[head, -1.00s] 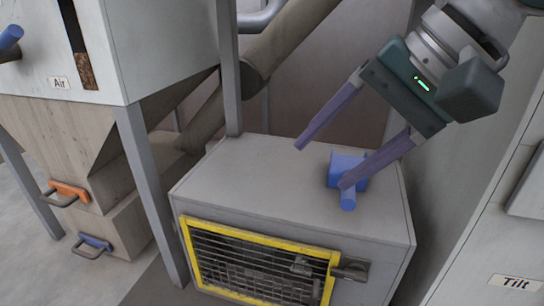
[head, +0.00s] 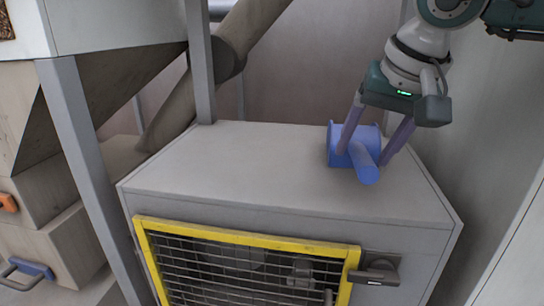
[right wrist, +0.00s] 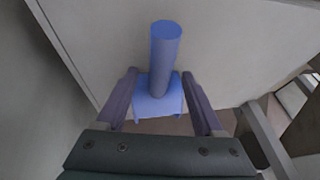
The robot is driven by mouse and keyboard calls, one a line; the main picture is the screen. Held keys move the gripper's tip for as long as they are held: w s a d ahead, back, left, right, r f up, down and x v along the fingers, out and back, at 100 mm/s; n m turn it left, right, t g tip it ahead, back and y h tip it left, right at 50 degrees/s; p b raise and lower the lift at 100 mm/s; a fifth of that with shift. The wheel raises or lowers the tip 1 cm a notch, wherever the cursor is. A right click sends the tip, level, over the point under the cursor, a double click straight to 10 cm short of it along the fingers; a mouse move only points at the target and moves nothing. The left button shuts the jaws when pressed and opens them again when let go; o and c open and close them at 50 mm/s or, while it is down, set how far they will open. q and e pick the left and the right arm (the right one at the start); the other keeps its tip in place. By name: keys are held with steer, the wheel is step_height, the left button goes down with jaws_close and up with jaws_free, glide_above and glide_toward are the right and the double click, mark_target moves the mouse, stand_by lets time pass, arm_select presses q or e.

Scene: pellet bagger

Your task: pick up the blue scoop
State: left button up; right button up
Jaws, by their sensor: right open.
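The blue scoop (head: 340,158) rests on the right part of the grey cabinet top (head: 250,165), its round handle pointing toward the front right. My right gripper (head: 366,152) is open and pointed down, with one purple finger on each side of the scoop. In the right wrist view the scoop's handle (right wrist: 164,60) and body (right wrist: 157,98) show between the two fingers of the right gripper (right wrist: 165,85). Gaps show beside the handle; whether a finger touches the body I cannot tell. My left gripper is not in view.
A yellow-framed mesh door (head: 245,238) with a dark latch (head: 376,272) is on the cabinet front. A grey post (head: 200,70) and a slanted pipe (head: 215,60) stand behind. A hopper frame leg (head: 85,165) is at left. The cabinet top's left side is clear.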

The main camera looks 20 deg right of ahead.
steer(key=b+x, duration=0.1)
steer(key=x, duration=0.1)
steer(key=shift+f, duration=0.35)
steer(key=shift+w, duration=0.1)
steer(key=shift+r, duration=0.1)
jaws_close()
